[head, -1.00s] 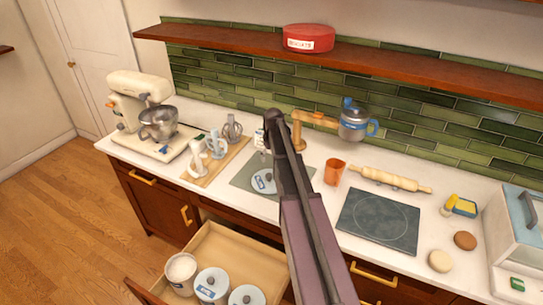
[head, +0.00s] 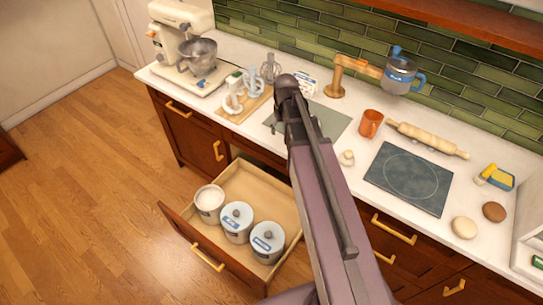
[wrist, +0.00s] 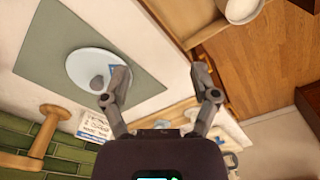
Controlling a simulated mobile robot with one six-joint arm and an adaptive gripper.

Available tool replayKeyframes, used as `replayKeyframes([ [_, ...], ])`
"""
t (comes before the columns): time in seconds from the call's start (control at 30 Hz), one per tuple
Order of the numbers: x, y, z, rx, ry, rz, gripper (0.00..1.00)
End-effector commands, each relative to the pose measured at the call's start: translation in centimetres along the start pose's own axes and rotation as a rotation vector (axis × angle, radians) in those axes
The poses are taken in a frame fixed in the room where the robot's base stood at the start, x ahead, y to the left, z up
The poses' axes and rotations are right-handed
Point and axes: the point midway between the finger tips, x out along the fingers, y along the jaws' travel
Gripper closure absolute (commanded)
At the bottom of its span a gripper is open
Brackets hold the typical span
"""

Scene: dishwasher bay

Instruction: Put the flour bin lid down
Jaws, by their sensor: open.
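The flour bin lid (wrist: 80,66), a pale disc with a grey knob and a blue label, lies on the grey-green mat (wrist: 130,40) in the wrist view. In the head view my arm hides it, while part of the mat (head: 328,122) shows. My gripper (wrist: 160,82) is open and empty. Its left finger overlaps the lid's edge in the wrist view; I cannot tell whether they touch. The flour bin (head: 209,203) stands uncovered in the open drawer (head: 262,190), showing white contents.
Two lidded canisters (head: 237,222) (head: 267,242) stand beside the bin. A whisk board (head: 240,112) and stand mixer (head: 190,45) are left of the mat.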

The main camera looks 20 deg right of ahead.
Motion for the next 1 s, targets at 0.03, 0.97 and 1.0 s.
replayKeyframes([
  [0.03, -0.1, -2.1, 3.2, 0.000, -0.009, 0.001, 0.23],
  [0.97, 1.0, -8.3, 11.6, 0.034, -0.052, 0.013, 0.23],
  [1.0, 1.5, -8.3, 11.6, 0.033, -0.052, 0.013, 0.23],
])
